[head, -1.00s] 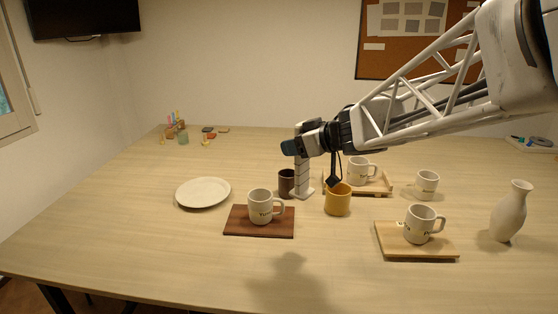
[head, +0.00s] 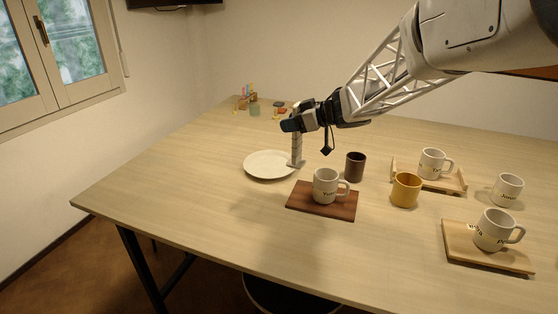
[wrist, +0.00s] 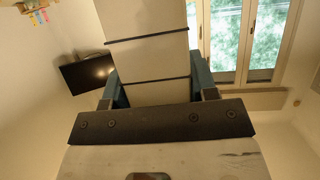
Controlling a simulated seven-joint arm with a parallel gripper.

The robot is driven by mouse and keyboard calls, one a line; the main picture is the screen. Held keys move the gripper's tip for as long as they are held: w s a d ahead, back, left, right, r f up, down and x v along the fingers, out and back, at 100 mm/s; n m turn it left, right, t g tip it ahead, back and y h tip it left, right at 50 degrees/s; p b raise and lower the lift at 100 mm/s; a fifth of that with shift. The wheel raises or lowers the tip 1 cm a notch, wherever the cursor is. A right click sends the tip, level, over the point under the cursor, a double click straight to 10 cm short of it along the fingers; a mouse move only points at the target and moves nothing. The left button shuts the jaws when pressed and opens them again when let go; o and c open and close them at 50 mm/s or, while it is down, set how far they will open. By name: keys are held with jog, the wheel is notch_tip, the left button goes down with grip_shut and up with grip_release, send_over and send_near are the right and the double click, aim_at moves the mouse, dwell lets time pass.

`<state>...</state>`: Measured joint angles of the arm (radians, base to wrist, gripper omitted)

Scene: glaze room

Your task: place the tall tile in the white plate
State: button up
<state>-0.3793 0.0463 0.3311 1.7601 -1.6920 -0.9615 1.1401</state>
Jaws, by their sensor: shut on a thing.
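The tall tile (head: 296,152) is a pale, narrow upright piece with dark lines across it and a wider foot. My gripper (head: 292,126) is shut on its upper part. In the wrist view the tile (wrist: 148,60) stands between the blue fingers (wrist: 160,92). The white plate (head: 265,164) lies flat on the table, empty, to the left of the tile. The tile's foot overlaps the plate's right rim in the head view. I cannot tell whether the foot touches the plate or hangs above it.
A white mug (head: 325,187) stands on a dark board (head: 307,203) in front. A dark cup (head: 355,166) and a yellow cup (head: 406,190) stand to the right. More white mugs and wooden boards are farther right. The table left of the plate is clear.

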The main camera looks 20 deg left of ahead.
jog(key=a+f+n+g, duration=0.1)
jog(key=a+f, duration=0.4)
jog(key=f, duration=0.2)
jog(key=shift+w+a, duration=0.25)
jog(key=shift+a, duration=0.1)
jog(key=shift+w+a, duration=0.1)
jog(key=w+a+f, duration=0.1)
jog(key=w+a, duration=0.7)
jog(key=w, duration=0.5)
jog(key=shift+a+f, duration=0.2)
jog(key=shift+a, duration=0.2)
jog(key=shift+f, duration=1.9)
jog(key=o, duration=1.3)
